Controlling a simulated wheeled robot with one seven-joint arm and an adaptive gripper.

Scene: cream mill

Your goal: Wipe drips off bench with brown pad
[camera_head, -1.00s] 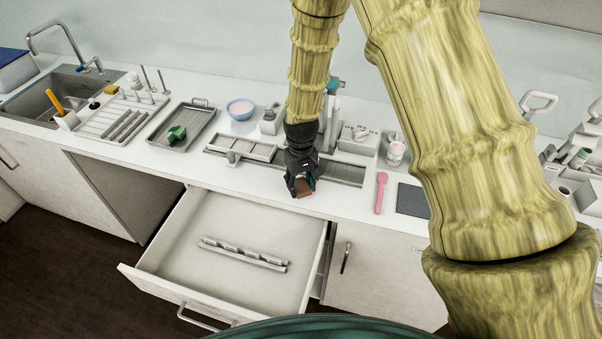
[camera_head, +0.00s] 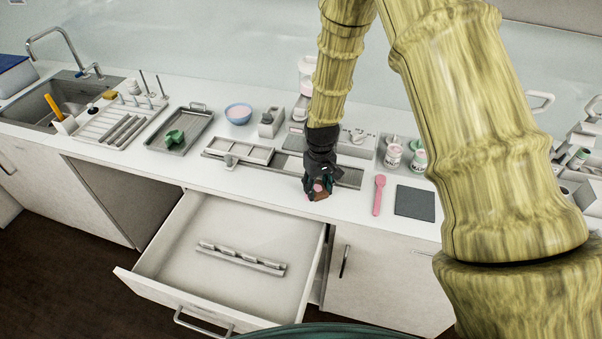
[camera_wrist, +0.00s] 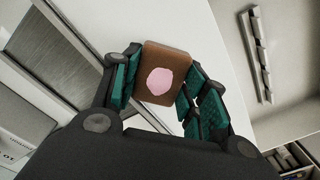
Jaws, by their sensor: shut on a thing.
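My gripper (camera_head: 318,190) is shut on the brown pad (camera_wrist: 176,59). In the wrist view the pad sits between the teal-lined fingers, and a pink patch (camera_wrist: 160,81) shows on its face. In the head view the pad (camera_head: 321,195) is at the gripper's tip, over the front part of the white bench (camera_head: 265,188), with its face turned towards the camera. I cannot tell whether the pad touches the bench. No drips can be made out on the bench in these frames.
An open drawer (camera_head: 170,248) with a slotted rail (camera_head: 240,257) juts out below. A pink spatula (camera_head: 379,195) and a dark grey mat (camera_head: 414,202) lie to the right. Pink-filled jars (camera_head: 393,156) stand behind. A tray (camera_head: 180,130) and a bowl (camera_head: 238,113) are on the left.

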